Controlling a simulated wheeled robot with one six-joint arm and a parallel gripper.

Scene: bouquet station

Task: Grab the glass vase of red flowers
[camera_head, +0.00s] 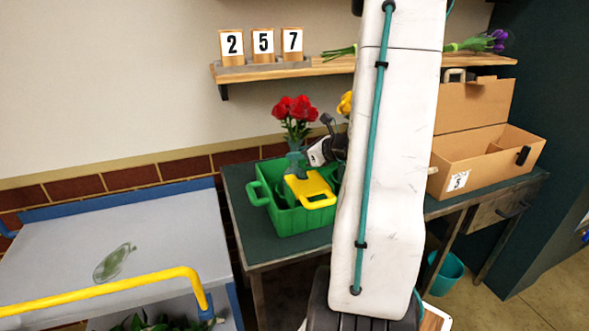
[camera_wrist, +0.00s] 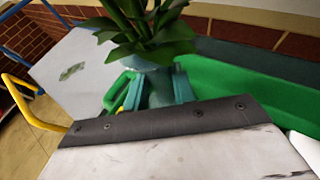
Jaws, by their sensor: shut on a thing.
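The red flowers (camera_head: 295,112) stand upright in a small bluish glass vase (camera_head: 295,161) at the green crate on the dark table. In the wrist view, the vase (camera_wrist: 157,92) shows below a clump of green leaves (camera_wrist: 145,35), between the teal fingers. My gripper (camera_wrist: 160,90) is shut on the vase. In the head view my gripper (camera_head: 298,158) reaches in from the right at the vase. The vase's lower part is hidden, so I cannot tell whether it touches the crate's floor.
The green crate (camera_head: 290,222) holds a yellow-handled item (camera_head: 311,190). Yellow flowers (camera_head: 345,103) are partly hidden behind my arm. A cardboard box (camera_head: 462,184) stands right. A shelf (camera_head: 340,66) runs above. A grey-topped cart (camera_head: 165,235) with a yellow rail (camera_head: 100,289) stands left, mostly clear.

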